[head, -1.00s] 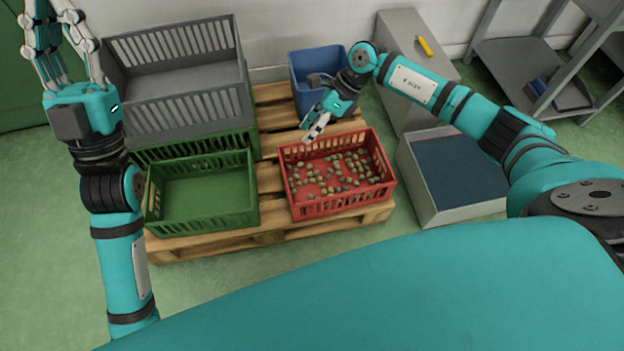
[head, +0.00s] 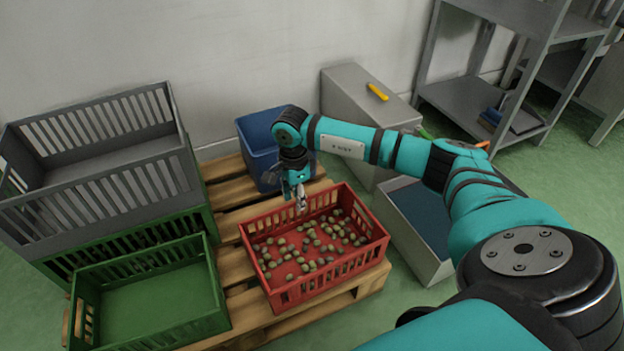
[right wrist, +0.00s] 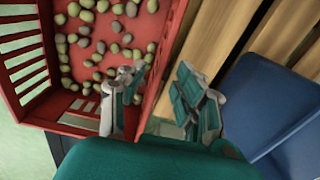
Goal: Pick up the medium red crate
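The red crate (head: 335,282) stands on a wooden pallet and holds many small green and brown olives. My right gripper (head: 301,203) points down at the crate's back wall. In the right wrist view the gripper (right wrist: 158,78) is open, with one finger on the inner side of the crate's wall (right wrist: 166,58) and the other on the outer side, over the pallet. A gap shows between the outer finger and the wall. Whether the inner finger touches the wall cannot be told. My left gripper is out of view.
A green crate (head: 150,333) stands left of the red one, with a grey crate (head: 105,205) stacked behind it. A blue bin (head: 252,135) is behind the red crate. A grey open box (head: 425,262) stands close on the right. Shelving (head: 520,75) is at the back right.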

